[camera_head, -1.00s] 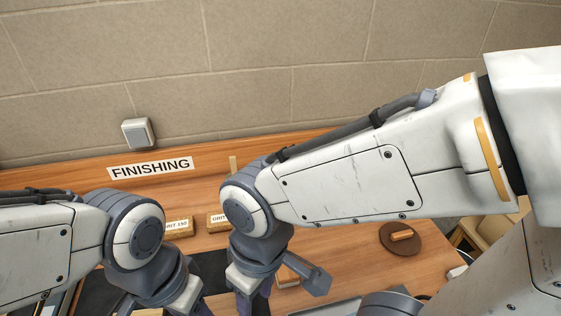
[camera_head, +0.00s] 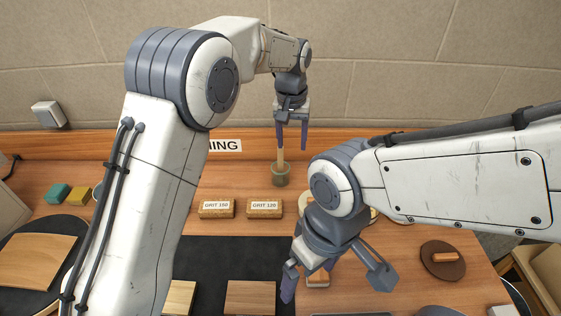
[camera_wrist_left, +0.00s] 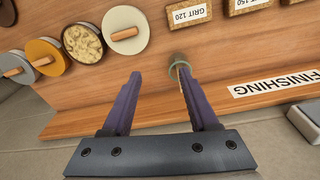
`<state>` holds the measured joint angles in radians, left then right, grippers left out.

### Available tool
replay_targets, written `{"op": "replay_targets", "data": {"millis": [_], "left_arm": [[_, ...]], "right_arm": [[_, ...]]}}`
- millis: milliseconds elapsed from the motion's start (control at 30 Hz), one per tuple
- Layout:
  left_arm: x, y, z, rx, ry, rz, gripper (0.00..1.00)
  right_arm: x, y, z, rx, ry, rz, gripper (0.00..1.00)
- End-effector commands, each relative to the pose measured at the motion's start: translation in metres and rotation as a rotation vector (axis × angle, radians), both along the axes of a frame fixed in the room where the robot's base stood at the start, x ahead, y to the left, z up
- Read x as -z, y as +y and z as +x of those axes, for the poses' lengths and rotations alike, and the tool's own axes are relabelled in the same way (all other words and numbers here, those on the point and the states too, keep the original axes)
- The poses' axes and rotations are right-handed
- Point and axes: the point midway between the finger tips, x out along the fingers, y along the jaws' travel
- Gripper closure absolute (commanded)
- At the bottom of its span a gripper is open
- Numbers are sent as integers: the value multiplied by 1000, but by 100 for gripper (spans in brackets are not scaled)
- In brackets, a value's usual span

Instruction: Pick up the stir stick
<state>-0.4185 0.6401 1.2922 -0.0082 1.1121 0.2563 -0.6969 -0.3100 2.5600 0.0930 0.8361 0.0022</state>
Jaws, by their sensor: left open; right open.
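The stir stick (camera_head: 280,155) is a pale wooden stick standing upright in a small greenish jar (camera_head: 280,175) near the back of the bench. My left gripper (camera_head: 291,142) is open and empty, pointing down above the jar, with one finger close in front of the stick's upper part. In the left wrist view, the jar (camera_wrist_left: 179,58) lies beyond the right-hand finger, and the stick is mostly hidden by that finger. The stick is not centred between the fingers (camera_wrist_left: 160,76). My right gripper (camera_head: 308,284) is open, low over the front of the bench, partly hidden by its own wrist.
Two sanding blocks, GRIT 150 (camera_head: 216,208) and GRIT 120 (camera_head: 265,208), lie in front of the jar. Round lidded tins (camera_wrist_left: 126,33) and an open tin (camera_wrist_left: 82,43) stand nearby. A black mat (camera_head: 225,258) holds wooden pieces. The back board (camera_head: 345,140) is close behind the jar.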

Motion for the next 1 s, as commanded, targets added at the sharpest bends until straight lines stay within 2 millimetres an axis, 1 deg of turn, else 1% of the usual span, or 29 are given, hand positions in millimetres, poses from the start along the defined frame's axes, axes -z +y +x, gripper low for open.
{"op": "replay_targets", "data": {"millis": [33, 100, 200, 300, 467, 700, 833, 933, 1000], "left_arm": [[9, 5, 22, -36, -2, 3, 40], [18, 11, 44, -74, -8, 8, 40], [30, 19, 67, -119, -15, 12, 40], [38, 25, 81, -150, -21, 15, 40], [50, 29, 90, -167, -23, 17, 40], [85, 29, 95, -168, -23, 16, 40], [94, 29, 96, -167, -25, 15, 40], [102, 29, 97, -167, -22, 17, 40], [111, 30, 98, -167, -21, 18, 40]], "right_arm": [[-3, 0, 0, 0, 0, 0, 0], [-4, 0, 0, 0, 0, 0, 0], [-6, 0, 0, 0, 0, 0, 0], [-7, 0, 0, 0, 0, 0, 0], [-11, 0, 0, 1, 0, 0, 0], [-22, 0, 0, 0, 0, 0, 0], [-25, 0, 0, 0, 0, 0, 0], [-34, 0, 0, -1, 0, 0, 0], [-43, 0, 0, -2, 0, 0, 0]]}}
